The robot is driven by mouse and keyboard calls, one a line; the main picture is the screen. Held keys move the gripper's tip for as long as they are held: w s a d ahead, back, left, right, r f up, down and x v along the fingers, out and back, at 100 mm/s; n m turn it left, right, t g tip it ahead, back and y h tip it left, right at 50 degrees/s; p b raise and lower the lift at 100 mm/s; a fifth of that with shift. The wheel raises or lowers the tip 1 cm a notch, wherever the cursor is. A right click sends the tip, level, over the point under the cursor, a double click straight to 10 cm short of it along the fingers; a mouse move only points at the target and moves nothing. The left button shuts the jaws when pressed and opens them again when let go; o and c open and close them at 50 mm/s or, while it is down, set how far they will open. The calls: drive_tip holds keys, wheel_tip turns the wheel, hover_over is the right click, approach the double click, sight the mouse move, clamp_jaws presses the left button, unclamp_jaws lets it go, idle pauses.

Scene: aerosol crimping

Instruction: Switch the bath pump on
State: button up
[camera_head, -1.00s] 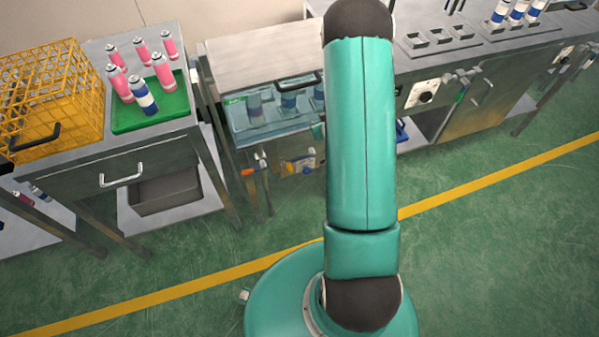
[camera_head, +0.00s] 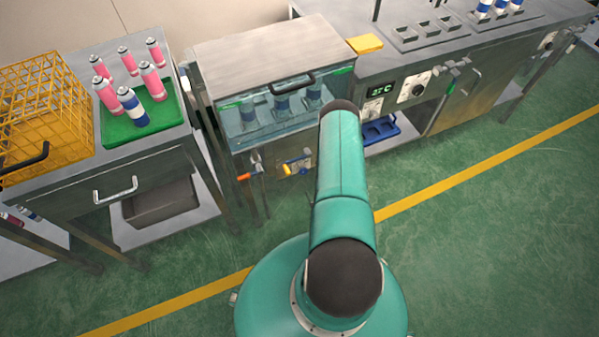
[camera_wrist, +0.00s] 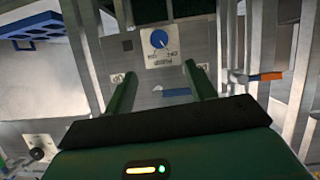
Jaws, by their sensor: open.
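A blue round knob (camera_wrist: 159,39) sits on a white plate with lettering that appears upside down, on a grey metal panel in the wrist view. A light pointer mark shows on the knob, but I cannot read its setting surely. My gripper (camera_wrist: 159,72) is open, its two green fingers spread on either side below the knob in the picture. Nothing is between the fingers, and no contact shows. In the head view, the bath (camera_head: 272,130) has a clear front with blue-and-white cans inside. My arm hides my gripper there.
An orange-handled valve (camera_wrist: 265,76) is right of the knob in the wrist view. A blue tray (camera_head: 380,130) lies on the lower shelf right of the bath. A yellow basket (camera_head: 45,120) and a green tray (camera_head: 165,118) stand left. Green floor is clear in front.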

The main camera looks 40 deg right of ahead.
sight(304, 172)
drive_tip(key=x, duration=1.4)
drive_tip(key=shift+s+f, duration=0.1)
drive_tip(key=shift+f, duration=0.05)
drive_tip(key=c, duration=1)
